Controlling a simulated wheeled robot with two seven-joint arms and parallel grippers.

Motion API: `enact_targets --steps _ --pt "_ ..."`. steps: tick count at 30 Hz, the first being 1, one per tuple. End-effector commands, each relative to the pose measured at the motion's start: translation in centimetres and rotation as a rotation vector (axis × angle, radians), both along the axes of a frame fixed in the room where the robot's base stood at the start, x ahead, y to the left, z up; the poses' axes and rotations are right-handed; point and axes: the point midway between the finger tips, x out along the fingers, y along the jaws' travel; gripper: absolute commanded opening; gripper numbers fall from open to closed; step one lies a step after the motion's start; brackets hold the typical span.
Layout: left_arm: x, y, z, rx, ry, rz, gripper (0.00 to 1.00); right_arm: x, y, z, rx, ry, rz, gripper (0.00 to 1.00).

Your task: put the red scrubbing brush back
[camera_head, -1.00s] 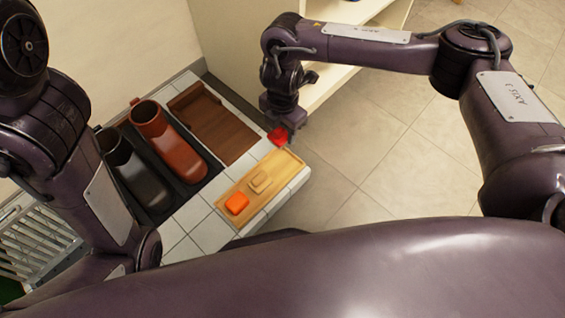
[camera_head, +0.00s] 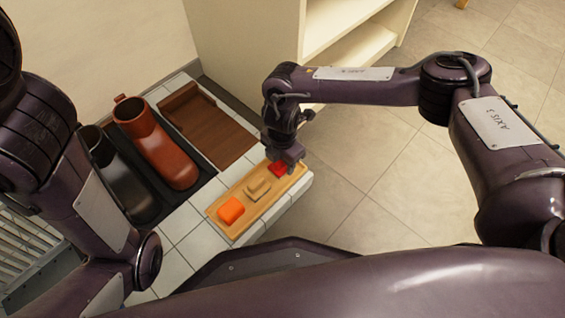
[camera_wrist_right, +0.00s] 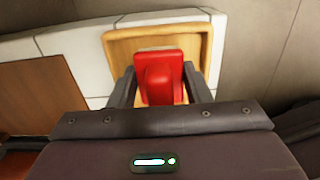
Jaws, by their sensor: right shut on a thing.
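The red scrubbing brush (camera_head: 278,169) is at the far right end of the light wooden tray (camera_head: 240,232). My right gripper (camera_head: 282,163) is over that end and shut on the brush. In the right wrist view the red brush (camera_wrist_right: 160,76) sits between the two fingers (camera_wrist_right: 160,88), with the tray's end wall (camera_wrist_right: 150,36) around it. I cannot tell whether the brush touches the tray floor. An orange block (camera_head: 231,210) and a tan brush (camera_head: 257,188) lie in the same tray. My left gripper is not in view.
Left of the tray, a reddish-brown boot (camera_head: 160,145) and a black boot (camera_head: 121,177) lie on a dark mat. A cream shelf (camera_head: 345,45) stands at the back.

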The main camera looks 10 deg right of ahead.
Motion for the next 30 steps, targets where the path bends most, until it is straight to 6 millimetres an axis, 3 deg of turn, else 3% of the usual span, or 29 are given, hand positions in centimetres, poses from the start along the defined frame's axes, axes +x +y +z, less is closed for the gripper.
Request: enact_targets --steps 8,9,13,23,30 --pt "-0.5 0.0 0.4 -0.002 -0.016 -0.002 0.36 0.0 0.0 -0.2 0.000 0.000 0.000 0.19" --pt "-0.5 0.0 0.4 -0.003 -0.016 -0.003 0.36 0.0 0.0 -0.1 -0.001 -0.001 0.000 0.49" --pt "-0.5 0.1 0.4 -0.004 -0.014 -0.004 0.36 0.0 0.0 -0.1 -0.001 -0.001 0.000 0.66" --pt "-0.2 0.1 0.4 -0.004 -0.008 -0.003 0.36 0.0 0.0 0.2 -0.001 -0.001 0.001 0.66" --pt "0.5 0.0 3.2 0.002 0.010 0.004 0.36 0.0 0.0 4.3 0.001 -0.001 -0.001 0.66"
